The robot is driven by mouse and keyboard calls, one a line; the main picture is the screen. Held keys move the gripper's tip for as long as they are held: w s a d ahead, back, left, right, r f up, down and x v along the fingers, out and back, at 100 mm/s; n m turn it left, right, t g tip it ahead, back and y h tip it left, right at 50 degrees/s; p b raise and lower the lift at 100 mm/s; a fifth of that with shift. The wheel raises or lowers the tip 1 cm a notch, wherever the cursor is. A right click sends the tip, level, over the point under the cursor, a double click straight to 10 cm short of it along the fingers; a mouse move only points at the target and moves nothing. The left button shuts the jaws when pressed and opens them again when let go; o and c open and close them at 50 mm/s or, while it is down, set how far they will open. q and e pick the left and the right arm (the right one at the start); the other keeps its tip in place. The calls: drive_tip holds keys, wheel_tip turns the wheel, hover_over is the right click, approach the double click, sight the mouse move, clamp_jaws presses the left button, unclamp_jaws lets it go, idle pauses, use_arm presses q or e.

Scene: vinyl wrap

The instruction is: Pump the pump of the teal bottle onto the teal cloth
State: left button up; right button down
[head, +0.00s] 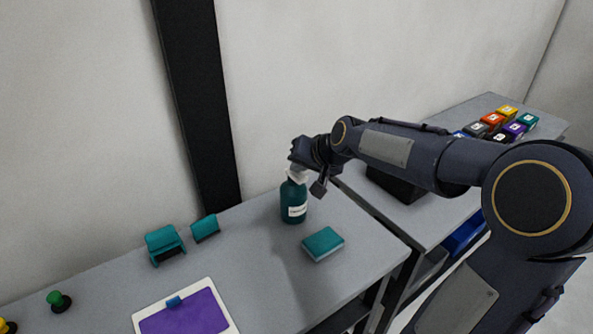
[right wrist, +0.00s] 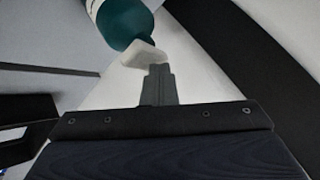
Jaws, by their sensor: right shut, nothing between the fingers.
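The teal bottle (head: 293,203) stands upright on the grey table, with a white label and a pale pump head (head: 297,176). The teal cloth (head: 323,243) lies folded on the table, to the right of and in front of the bottle. My right gripper (head: 301,160) is over the top of the bottle. In the right wrist view its shut fingers (right wrist: 159,72) are at the white pump head (right wrist: 143,54), with nothing between them; whether they touch it I cannot tell. The teal bottle (right wrist: 122,20) shows beyond the pump. My left gripper is not in view.
Two teal items (head: 165,245) stand at the back of the table, left of the bottle. A white board with a purple panel (head: 188,318) lies at the front. A green knob (head: 58,301) is at far left. A second table at right holds several coloured boxes (head: 507,112).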

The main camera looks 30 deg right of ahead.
sight(299, 175)
drive_tip(key=shift+f, duration=0.15)
drive_tip(key=shift+r+p, duration=1.05)
drive_tip(key=shift+r, duration=0.2)
wheel_tip(299, 175, up, 5)
drive_tip(key=p, duration=0.4)
idle(0.6)
drive_tip(key=s+a+f+n+g, duration=0.1)
drive_tip(key=s+a, duration=0.3)
drive_tip(key=s, duration=0.5)
drive_tip(key=s+a+f+n+g+y, duration=0.1)
drive_tip(key=s+a+f+n, duration=0.1)
drive_tip(key=s, duration=0.7)
drive_tip(key=s+a+f+n+g+y, duration=0.1)
drive_tip(key=s+a, duration=0.4)
drive_tip(key=s, duration=0.5)
wheel_tip(299, 175, down, 3)
drive_tip(key=shift+a+r+n, duration=0.1)
drive_tip(key=shift+a+n, duration=0.25)
drive_tip(key=shift+n, duration=0.35)
